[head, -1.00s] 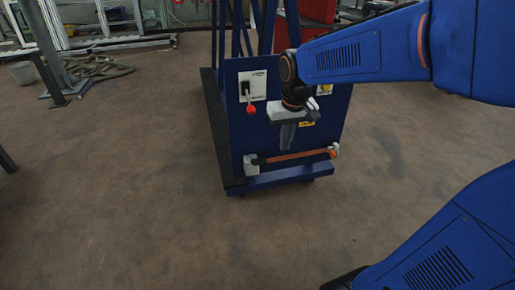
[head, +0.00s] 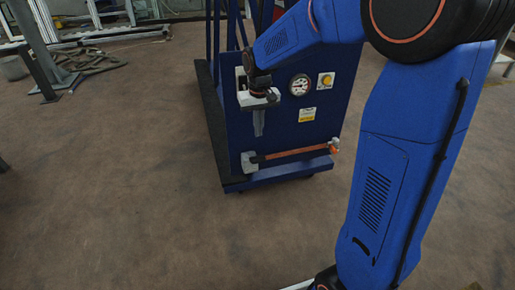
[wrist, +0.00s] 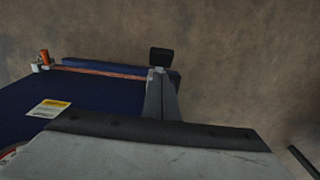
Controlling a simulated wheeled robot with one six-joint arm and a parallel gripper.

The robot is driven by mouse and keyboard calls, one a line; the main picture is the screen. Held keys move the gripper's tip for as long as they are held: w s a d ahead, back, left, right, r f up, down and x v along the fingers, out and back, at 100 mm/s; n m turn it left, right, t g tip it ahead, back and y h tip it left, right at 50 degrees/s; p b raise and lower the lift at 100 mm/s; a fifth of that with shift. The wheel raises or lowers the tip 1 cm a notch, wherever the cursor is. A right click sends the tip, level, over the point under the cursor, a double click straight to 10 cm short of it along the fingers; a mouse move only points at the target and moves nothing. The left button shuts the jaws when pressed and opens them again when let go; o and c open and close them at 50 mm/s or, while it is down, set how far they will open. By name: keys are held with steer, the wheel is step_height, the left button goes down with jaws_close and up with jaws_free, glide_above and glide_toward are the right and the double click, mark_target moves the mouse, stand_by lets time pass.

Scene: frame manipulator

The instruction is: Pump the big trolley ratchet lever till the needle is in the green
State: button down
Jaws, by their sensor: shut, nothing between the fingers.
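The trolley (head: 230,140) has a blue front panel. Low on it, a long orange-red lever (head: 295,153) lies nearly level between a grey block (head: 249,161) at its left and an orange end (head: 335,147) at its right. The lever also shows in the wrist view (wrist: 110,73). The round white gauge (head: 300,85) is in view, but its needle is too small to read. My gripper (head: 259,132) is shut and empty, pointing down in front of the panel's left side, above the grey block. Its fingers show in the wrist view (wrist: 160,97).
A yellow button (head: 325,80) and a yellow-white label (head: 307,114) are right of my gripper. The white switch plate (head: 241,77) is mostly hidden behind my arm. Open brown floor (head: 120,190) lies left and in front. A hose (head: 98,62) lies at the back left.

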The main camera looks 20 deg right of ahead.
glide_toward(258, 156)
step_height(258, 156, down, 5)
steer(key=shift+s+a+f, duration=0.1)
steer(key=shift+a, duration=0.05)
stand_by(0.6)
stand_by(0.3)
